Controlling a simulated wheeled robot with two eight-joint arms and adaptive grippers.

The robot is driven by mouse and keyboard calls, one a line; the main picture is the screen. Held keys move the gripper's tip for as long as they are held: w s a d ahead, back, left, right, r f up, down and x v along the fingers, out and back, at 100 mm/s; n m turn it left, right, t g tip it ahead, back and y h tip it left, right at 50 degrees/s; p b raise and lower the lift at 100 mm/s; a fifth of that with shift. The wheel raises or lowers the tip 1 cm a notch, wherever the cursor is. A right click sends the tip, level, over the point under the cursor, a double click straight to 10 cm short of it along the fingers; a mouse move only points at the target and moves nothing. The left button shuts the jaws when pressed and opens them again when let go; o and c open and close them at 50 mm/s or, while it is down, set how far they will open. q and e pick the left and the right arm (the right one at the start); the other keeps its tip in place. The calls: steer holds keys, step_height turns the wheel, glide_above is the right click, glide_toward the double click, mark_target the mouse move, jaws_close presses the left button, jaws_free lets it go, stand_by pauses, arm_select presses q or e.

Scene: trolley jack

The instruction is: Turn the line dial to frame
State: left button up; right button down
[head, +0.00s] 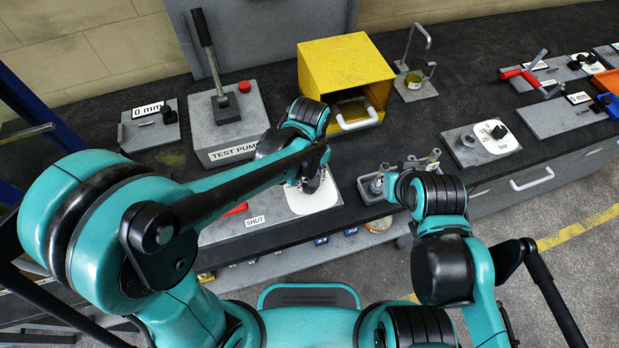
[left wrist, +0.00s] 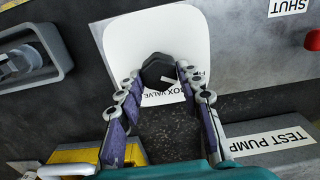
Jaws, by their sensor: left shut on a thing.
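A black knob (left wrist: 157,68) stands on a white dial plate (left wrist: 150,30) whose partly covered label ends in "OX VALVE". My left gripper (left wrist: 159,76) has its two fingers on either side of the knob and is shut on it. In the head view my left gripper (head: 312,180) is over the same white plate (head: 316,200), and my arm hides most of the knob. The dial's other markings are hidden or too small to read. My right gripper (head: 391,184) is near a grey fixture with metal posts; its fingers are too hidden to tell their state.
The test pump (head: 226,124) with its upright lever and red button stands behind my left arm. A yellow open box (head: 343,56) stands behind the dial. A grey fixture (head: 371,191) is to the right. Another dial plate (head: 497,137) sits farther right on the dark bench.

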arm_select(q)
steer(key=o, duration=1.2)
steer(key=shift+c, duration=0.2)
steer(key=shift+r, duration=0.1)
step_height(320, 180, up, 12)
steer(key=s+a+f+m+t+b, duration=0.2)
steer(key=a+f+t, duration=0.1)
steer(key=a, duration=0.6)
steer(key=s+a+f+m+t+b, duration=0.1)
steer(key=s+a+f+t+b, duration=0.1)
steer(key=a, duration=0.6)
steer(key=shift+s+a+f+m+t, duration=0.4)
steer(key=shift+s+t, duration=0.4)
steer(key=shift+t, duration=0.3)
